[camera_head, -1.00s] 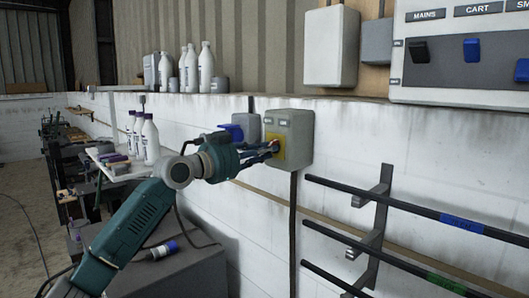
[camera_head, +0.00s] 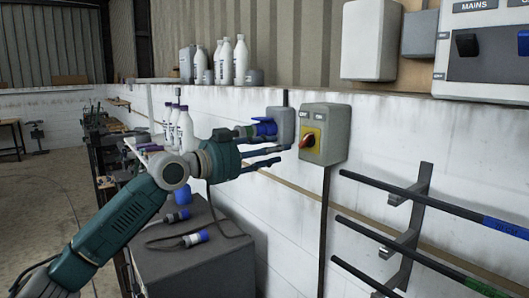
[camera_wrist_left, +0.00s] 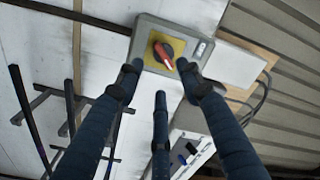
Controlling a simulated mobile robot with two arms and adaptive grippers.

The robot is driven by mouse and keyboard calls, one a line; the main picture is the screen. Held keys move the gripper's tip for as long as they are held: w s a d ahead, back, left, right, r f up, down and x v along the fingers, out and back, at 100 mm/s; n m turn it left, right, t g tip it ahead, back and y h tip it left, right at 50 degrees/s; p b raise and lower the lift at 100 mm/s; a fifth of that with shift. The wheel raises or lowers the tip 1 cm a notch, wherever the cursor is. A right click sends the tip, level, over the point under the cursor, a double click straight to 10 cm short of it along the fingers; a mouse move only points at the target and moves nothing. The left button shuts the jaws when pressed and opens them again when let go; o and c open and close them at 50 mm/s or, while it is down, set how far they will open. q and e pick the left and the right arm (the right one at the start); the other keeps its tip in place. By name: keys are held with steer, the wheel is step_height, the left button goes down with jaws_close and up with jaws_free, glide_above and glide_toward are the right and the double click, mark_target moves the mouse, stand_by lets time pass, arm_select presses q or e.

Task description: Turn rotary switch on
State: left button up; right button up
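The rotary switch is a grey box (camera_head: 335,131) on the white wall, with a yellow plate and a red knob (camera_head: 306,142). Small labels sit above the plate. In the left wrist view the red knob (camera_wrist_left: 163,54) lies on the yellow plate, its handle slanted and its pointer end towards the lower right. My left gripper (camera_head: 281,149) is just left of the knob, its three fingers spread, empty and apart from it. In the left wrist view the open gripper (camera_wrist_left: 159,77) has two fingers over the box's near edge and one below. My right gripper is out of view.
A grey socket with a blue plug (camera_head: 264,128) is just left of the switch, close behind my fingers. Black rack bars (camera_head: 410,190) stick out at the lower right. White bottles (camera_head: 240,60) stand on the ledge. A grey cabinet (camera_head: 200,265) stands below.

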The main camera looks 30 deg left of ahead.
arm_select(q)
steer(key=shift+v, duration=1.5)
steer(key=shift+d, duration=0.1)
